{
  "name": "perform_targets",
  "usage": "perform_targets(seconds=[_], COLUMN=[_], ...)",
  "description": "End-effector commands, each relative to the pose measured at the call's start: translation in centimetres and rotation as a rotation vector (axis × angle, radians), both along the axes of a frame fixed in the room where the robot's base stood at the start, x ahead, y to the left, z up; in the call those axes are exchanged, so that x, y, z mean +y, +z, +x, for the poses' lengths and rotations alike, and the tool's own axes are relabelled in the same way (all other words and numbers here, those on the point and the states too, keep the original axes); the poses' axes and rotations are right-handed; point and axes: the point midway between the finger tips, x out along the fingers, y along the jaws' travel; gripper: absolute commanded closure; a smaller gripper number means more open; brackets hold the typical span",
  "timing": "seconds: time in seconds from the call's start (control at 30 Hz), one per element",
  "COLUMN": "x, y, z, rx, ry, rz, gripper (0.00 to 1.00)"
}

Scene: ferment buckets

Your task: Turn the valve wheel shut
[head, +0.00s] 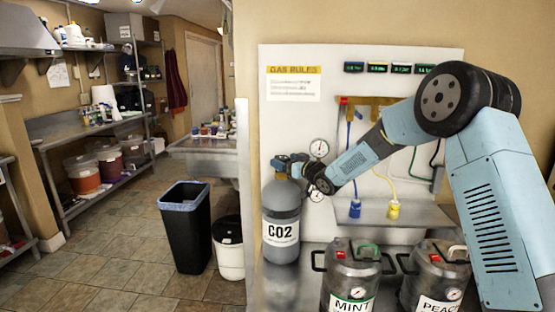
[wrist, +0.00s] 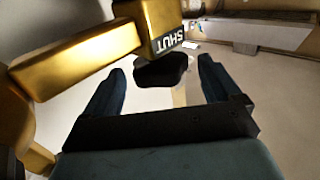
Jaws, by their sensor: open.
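The CO2 cylinder (head: 282,225) is grey with a white label and stands upright at the left of the wall panel. My gripper (head: 290,164) is at its top, where it hides most of the valve in the head view. In the wrist view my gripper (wrist: 163,66) is open. A dark, lobed knob, apparently the valve wheel (wrist: 160,72), shows between its two fingers, with a gap visible on each side.
Two round gauges (head: 319,148) are close to the right of my gripper. Kegs marked MINT (head: 350,275) and PEACH (head: 436,276) stand at the front right. A blue connector (head: 355,208) and a yellow connector (head: 393,209) hang on hoses. A black bin (head: 186,235) stands left on open floor.

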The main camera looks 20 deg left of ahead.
Motion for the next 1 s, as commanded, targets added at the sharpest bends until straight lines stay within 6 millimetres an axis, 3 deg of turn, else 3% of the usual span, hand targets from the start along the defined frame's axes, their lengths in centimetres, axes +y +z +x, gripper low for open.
perform_targets(seconds=[0.3, 0.7, 1.0], x=[3.3, 3.9, 3.9], y=[0.0, 0.0, 0.0], z=[2.1, 2.5, 2.5], rx=[0.000, 0.000, 0.000], ry=[-0.001, -0.001, -0.001], rz=[0.000, 0.000, 0.000], gripper=[0.10, 0.10, 0.36])
